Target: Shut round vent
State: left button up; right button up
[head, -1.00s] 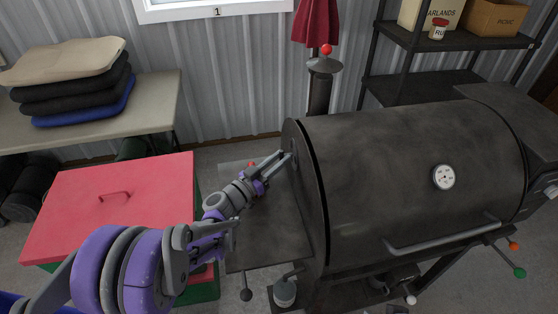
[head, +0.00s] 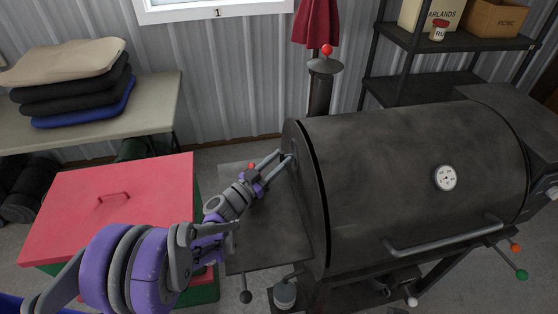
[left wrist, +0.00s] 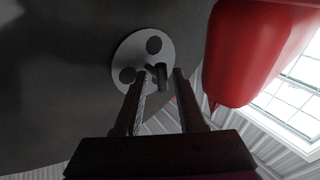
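The round vent (left wrist: 139,58) is a light grey disc on the dark end wall of the smoker barrel (head: 400,180). In the left wrist view it shows dark round holes and a small dark tab (left wrist: 162,78) near its middle. My left gripper (head: 286,156) reaches the barrel's left end; its fingers (left wrist: 164,76) also show in the left wrist view. They are apart, with the tab between their tips. I cannot tell whether they touch it. The fingers hide the disc's lower part. My right gripper is not in view.
A side shelf (head: 262,232) juts out below my left arm. A red-lidded chest (head: 120,205) stands at the left. A table with folded cloths (head: 75,80) is behind it. A large red shape (left wrist: 245,55) is right of the fingers in the left wrist view.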

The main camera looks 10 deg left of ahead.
pick_arm(q)
jog(key=shift+r, duration=0.1)
notch_tip(320, 180, up, 10)
jog(key=p, duration=0.1)
jog(key=shift+p, duration=0.35)
dwell(0.4)
